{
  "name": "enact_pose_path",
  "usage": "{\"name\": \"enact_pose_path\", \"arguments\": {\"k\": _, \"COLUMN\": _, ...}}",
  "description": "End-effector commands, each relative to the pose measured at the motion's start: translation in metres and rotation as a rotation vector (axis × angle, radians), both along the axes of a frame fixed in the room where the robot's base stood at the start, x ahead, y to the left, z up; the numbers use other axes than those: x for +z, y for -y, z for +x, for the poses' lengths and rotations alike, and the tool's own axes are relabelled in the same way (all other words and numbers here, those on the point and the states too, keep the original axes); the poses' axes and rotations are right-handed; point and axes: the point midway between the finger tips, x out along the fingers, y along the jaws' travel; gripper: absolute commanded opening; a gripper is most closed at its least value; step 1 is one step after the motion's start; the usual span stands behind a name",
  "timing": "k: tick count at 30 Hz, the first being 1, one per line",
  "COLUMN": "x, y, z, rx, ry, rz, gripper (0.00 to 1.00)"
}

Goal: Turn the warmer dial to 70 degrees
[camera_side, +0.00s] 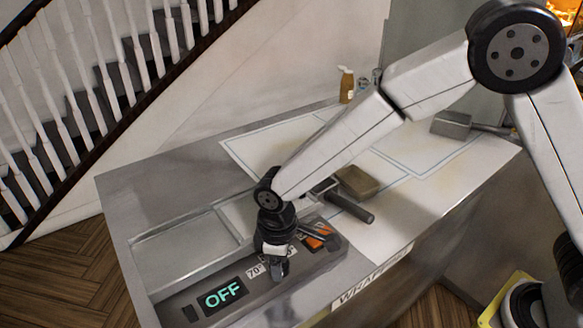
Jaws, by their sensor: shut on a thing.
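The warmer's control panel (186,313) runs along the front left of the steel counter. Its display (222,295) reads OFF in green. A label reading 70° (256,272) sits just right of the display. My gripper (279,268) points down at the panel beside this label, shut on the warmer dial. The gripper hides most of the dial, so its pointer cannot be made out. An orange-marked part (316,238) of the panel shows to the right of my gripper.
A sunken steel tray (180,255) lies behind the panel. A tool with a dark handle (350,207) and a brownish block (356,182) lie right of my gripper. A bottle (347,85) stands at the back. A metal scoop (451,124) lies at the right.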

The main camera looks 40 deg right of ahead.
Motion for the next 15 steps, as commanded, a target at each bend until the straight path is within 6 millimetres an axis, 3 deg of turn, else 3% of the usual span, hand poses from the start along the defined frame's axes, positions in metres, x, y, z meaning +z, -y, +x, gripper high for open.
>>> {"name": "enact_pose_path", "arguments": {"k": 5, "x": 0.0004, "y": -0.0003, "z": 0.0003, "rx": 0.004, "ry": 0.001, "rz": 0.000, "gripper": 0.00}}
{"name": "enact_pose_path", "arguments": {"k": 6, "x": 0.0004, "y": -0.0003, "z": 0.0003, "rx": 0.004, "ry": 0.001, "rz": 0.000, "gripper": 0.65}}
{"name": "enact_pose_path", "arguments": {"k": 9, "x": 0.0004, "y": -0.0003, "z": 0.0003, "rx": 0.003, "ry": 0.001, "rz": 0.000, "gripper": 0.94}}
{"name": "enact_pose_path", "arguments": {"k": 15, "x": 0.0002, "y": -0.0002, "z": 0.0002, "rx": 0.001, "ry": 0.001, "rz": 0.000, "gripper": 0.94}}
